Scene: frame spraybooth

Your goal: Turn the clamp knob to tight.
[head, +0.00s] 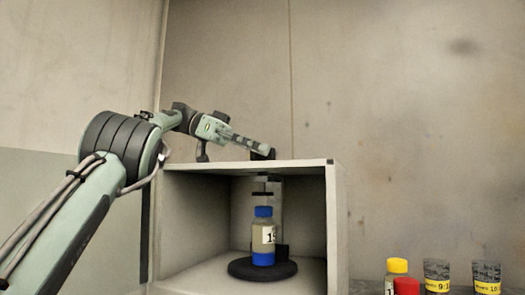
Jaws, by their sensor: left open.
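An open-fronted pale booth (336,215) stands in the middle. Inside it, a bottle with a blue cap (263,211), a numbered label and a blue base band stands upright on a round black turntable (240,268). A grey upright post with a dark crosspiece (262,193) rises behind and above the bottle. I cannot make out for sure which part is the clamp knob. My left gripper (262,151) is open, reaching in from the left just over the booth's top; whether it touches anything is too small to tell. My right gripper is out of view.
At the lower right stand a yellow-capped bottle (397,267), a red-capped bottle (406,286) and two dark cups with yellow labels (437,274) (486,276). A plain grey wall is behind.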

